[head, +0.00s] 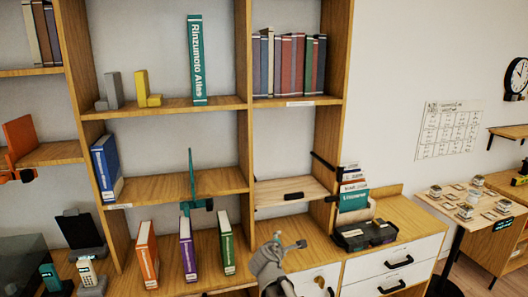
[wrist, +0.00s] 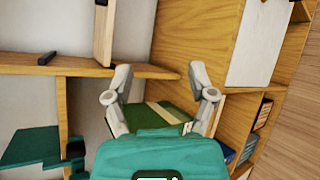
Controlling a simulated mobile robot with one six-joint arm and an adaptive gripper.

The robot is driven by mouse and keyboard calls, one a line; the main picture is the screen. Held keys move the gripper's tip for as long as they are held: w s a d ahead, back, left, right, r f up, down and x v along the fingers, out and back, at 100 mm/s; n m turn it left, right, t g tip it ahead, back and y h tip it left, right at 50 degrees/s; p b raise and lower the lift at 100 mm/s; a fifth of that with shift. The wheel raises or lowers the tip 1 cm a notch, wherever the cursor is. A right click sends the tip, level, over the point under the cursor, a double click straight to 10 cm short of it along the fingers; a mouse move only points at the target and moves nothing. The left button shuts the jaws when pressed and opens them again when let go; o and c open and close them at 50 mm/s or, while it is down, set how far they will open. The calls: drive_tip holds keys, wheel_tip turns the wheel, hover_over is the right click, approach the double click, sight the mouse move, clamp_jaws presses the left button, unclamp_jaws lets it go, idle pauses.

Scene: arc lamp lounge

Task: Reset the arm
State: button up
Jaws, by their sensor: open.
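My gripper (head: 288,242) is in front of the lower middle of the bookcase in the head view, to the right of the green book (head: 227,243). In the wrist view my gripper (wrist: 159,80) has its two grey fingers spread apart. A green book with cream bands (wrist: 172,113) shows beyond and between the fingers. I see no finger touching it. The teal part at the bottom of the wrist view hides some of it.
The wooden bookcase (head: 243,60) has books on several shelves. A teal bookend (head: 190,183) stands on the middle shelf. Orange (head: 147,254) and purple (head: 187,249) books stand lower down. A black tray (head: 365,235) sits on the right cabinet. A small table (head: 466,222) stands farther right.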

drive_tip(key=s+d+f+m+g+y, duration=0.1)
drive_tip(key=s+d+f+m+g, duration=0.2)
drive_tip(key=s+m, duration=0.3)
drive_tip(key=s+d+f+m+g+y, duration=0.2)
drive_tip(key=s+d+f+m+g, duration=0.2)
drive_tip(key=s+m, duration=0.3)
drive_tip(key=s+d+f+m+g+y, duration=0.1)
drive_tip(key=s+d+f+m+g, duration=0.3)
drive_tip(key=s+m, duration=0.3)
drive_tip(key=shift+s+d+f+g, duration=0.25)
drive_tip(key=shift+s+g, duration=0.05)
drive_tip(key=shift+g, duration=0.6)
